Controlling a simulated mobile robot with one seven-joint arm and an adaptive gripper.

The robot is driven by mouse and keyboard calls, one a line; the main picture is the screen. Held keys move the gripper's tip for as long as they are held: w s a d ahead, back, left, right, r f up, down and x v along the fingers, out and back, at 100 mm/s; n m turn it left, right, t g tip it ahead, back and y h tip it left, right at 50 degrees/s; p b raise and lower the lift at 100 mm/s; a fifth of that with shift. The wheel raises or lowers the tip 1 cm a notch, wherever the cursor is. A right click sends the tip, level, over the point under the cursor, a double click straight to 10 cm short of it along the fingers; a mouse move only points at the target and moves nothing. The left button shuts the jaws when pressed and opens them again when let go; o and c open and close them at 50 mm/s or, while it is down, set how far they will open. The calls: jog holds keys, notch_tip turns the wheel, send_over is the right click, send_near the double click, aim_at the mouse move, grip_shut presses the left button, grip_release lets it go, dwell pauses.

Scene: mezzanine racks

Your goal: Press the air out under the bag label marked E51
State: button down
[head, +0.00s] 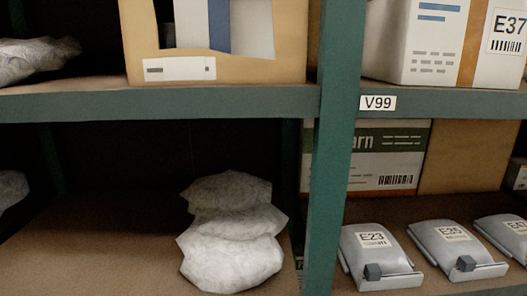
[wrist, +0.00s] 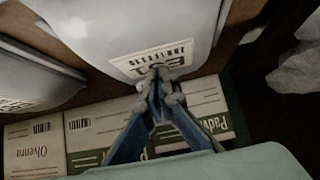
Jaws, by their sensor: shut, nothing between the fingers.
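A pale grey bag (wrist: 135,22) fills the upper middle of the wrist view. Its white label (wrist: 152,58) is seen upside down, with a barcode; the large code is partly hidden by my fingertips and I cannot read it surely. My gripper (wrist: 160,74) is shut and empty, its tips over the label's lower edge; I cannot tell whether they touch it. In the head view, grey bags labelled E23 (head: 371,262) and E35 (head: 456,251) lie on the lower right shelf. A third bag (head: 508,236) is cut by the right edge, its label too blurred to read surely.
Cartons (wrist: 92,128) stand beyond the bag in the wrist view, with another grey bag (wrist: 38,62) at left. In the head view, a green rack post (head: 335,140) splits the bays.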

jog(key=shift+f+b, duration=1.7)
jog(key=shift+f, duration=0.2)
jog(key=shift+r, duration=0.1)
notch_tip(320, 180, up, 6)
jog(key=p, duration=0.4)
jog(key=shift+p, duration=0.3)
